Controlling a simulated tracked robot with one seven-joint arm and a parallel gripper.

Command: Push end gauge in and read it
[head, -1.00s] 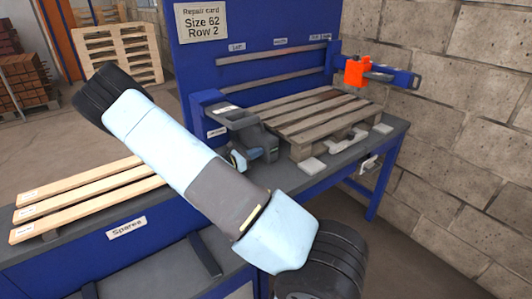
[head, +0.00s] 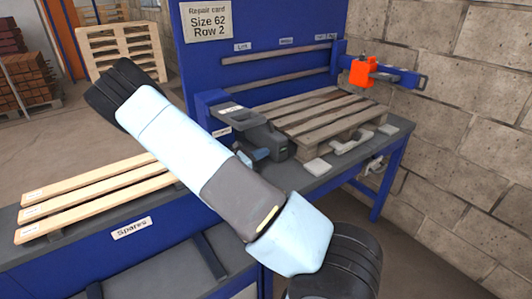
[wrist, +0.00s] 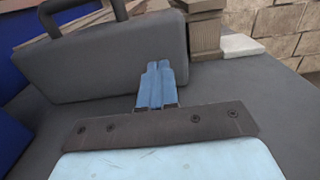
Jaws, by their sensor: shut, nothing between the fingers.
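An orange block (head: 363,72) sits on a blue arm (head: 408,79) at the right end of the bench, beyond the pallet; it looks like the end gauge, but I see no readable scale. A worn pallet (head: 325,116) lies on the bench left of it. My gripper (head: 262,154) is shut and empty, low over the bench in front of a dark grey case-like body with a handle (head: 250,125). In the wrist view, my blue fingertips (wrist: 157,70) overlap the lower face of this grey body (wrist: 105,62); whether they touch it I cannot tell.
Pale slats (head: 95,196) lie on the bench marked Spares at left. A block wall (head: 470,120) stands close at right.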

